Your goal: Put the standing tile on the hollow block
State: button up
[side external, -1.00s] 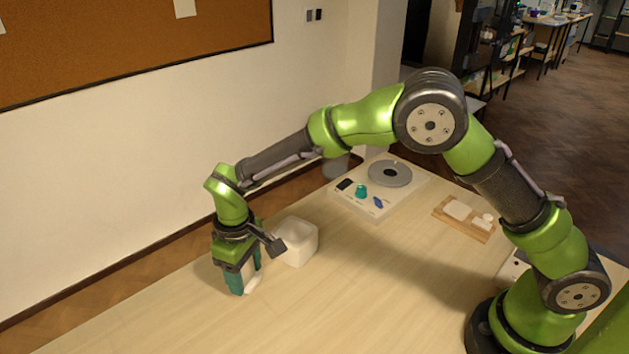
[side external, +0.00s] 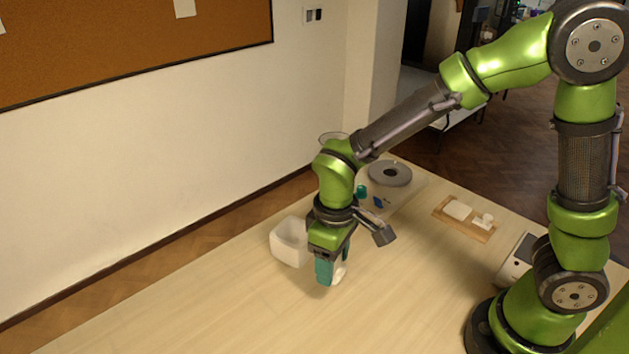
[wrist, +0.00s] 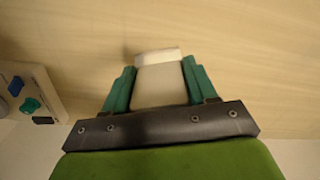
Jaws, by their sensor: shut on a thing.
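My gripper (side external: 330,276) has teal fingers pointing down, shut on a whitish tile (side external: 341,273). In the wrist view the tile (wrist: 160,85) sits between both fingers (wrist: 160,88), with a paler edge at its far end. The fingers hide part of it in the side view. The gripper is over the table, in front and to the right of a white, rounded-square, open-topped vessel (side external: 284,247). I cannot make out any piece that is surely the hollow block.
A wooden board (side external: 477,233) with small white pieces lies to the right on the pale table (side external: 200,315). Behind the gripper is a panel with a grey disc (side external: 390,173) and knobs; its blue knob shows in the wrist view (wrist: 16,86). The front of the table is clear.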

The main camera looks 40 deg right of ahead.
jog(key=d+r+m, duration=0.4)
jog(key=d, duration=0.3)
send_over(294, 231)
jog(key=shift+s+f, duration=0.1)
jog(key=shift+f, duration=2.35)
jog(key=shift+f, duration=0.2)
jog(key=o, duration=1.1)
